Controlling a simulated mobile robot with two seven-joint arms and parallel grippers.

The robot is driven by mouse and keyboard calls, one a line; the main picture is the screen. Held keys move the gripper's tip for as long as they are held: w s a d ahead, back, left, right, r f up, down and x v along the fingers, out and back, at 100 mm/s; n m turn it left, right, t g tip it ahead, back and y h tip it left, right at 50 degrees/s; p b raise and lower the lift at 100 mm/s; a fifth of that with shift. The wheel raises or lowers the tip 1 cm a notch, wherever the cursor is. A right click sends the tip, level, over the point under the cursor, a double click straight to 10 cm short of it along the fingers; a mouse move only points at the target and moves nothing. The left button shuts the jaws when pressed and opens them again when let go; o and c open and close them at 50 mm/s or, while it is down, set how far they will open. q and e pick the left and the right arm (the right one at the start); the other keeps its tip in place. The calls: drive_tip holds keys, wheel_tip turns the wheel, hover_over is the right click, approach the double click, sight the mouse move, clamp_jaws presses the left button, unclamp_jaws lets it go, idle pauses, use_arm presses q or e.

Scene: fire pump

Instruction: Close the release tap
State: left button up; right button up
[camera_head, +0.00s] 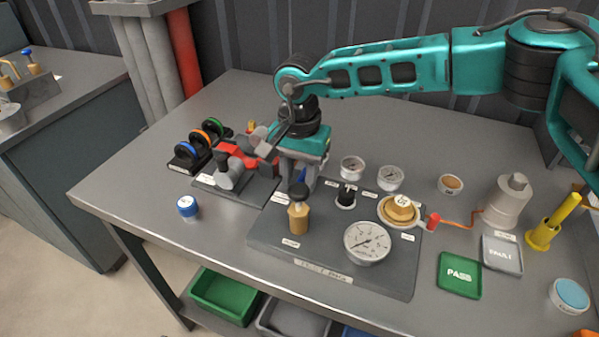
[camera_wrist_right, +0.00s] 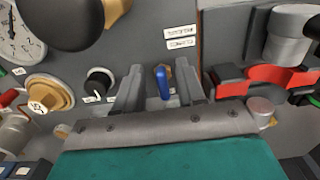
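A small tap with a blue lever (camera_wrist_right: 163,82) on a brass fitting stands on the grey panel in the right wrist view; I take it as the release tap. Its lever points toward the gripper. My right gripper (camera_wrist_right: 158,92) is open, with one finger on each side of the lever and a visible gap on both sides. In the head view my right gripper (camera_head: 299,180) points down over the rear left part of the panel (camera_head: 330,276) and mostly hides the tap. My left gripper is in neither view.
Close by are a black knob (camera_head: 346,194), a brass plunger with a black top (camera_head: 299,214), a large gauge (camera_head: 367,242) and a brass cap (camera_head: 399,208). A red clamp fixture (camera_head: 250,157) stands left of the gripper. The table's front left is mostly clear.

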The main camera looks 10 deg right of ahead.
drive_tip(key=shift+c, duration=0.5)
clamp_jaws()
